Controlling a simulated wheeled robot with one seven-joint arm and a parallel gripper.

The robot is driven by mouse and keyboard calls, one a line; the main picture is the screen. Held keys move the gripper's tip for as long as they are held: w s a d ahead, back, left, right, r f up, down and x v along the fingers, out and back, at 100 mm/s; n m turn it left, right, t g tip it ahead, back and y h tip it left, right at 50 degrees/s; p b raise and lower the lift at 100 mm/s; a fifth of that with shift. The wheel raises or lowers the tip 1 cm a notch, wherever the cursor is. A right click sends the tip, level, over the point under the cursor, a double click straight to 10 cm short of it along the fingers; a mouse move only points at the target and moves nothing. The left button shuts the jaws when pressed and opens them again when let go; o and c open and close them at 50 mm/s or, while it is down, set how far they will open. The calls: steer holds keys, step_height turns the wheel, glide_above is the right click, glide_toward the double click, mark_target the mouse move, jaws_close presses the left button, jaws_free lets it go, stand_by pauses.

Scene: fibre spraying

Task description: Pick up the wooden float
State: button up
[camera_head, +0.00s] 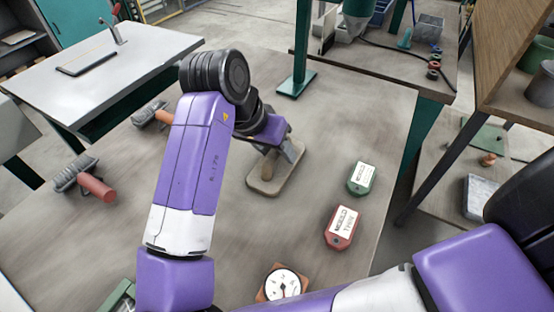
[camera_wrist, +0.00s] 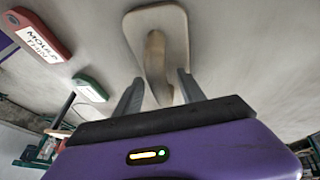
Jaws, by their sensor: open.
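The wooden float is a pale rectangular board (camera_head: 266,186) with rounded corners and a handle, lying on the table under the end of my arm. In the wrist view its board (camera_wrist: 172,20) shows at the top, and its curved wooden handle (camera_wrist: 155,62) reaches down between my fingers. My gripper (camera_wrist: 155,82) is open, with one finger on each side of the handle. Gaps show between the fingers and the handle. In the head view my gripper (camera_head: 283,150) is just above the float, and the wrist partly hides the handle.
A round dial gauge (camera_head: 283,285) is near the front. Rollers with orange handles (camera_head: 97,188) lie at the left.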

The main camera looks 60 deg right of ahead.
jaws_close()
steer(key=shift+r, duration=0.1)
step_height(320, 180, up, 20)
steer(key=p, duration=0.2)
stand_by(0.5)
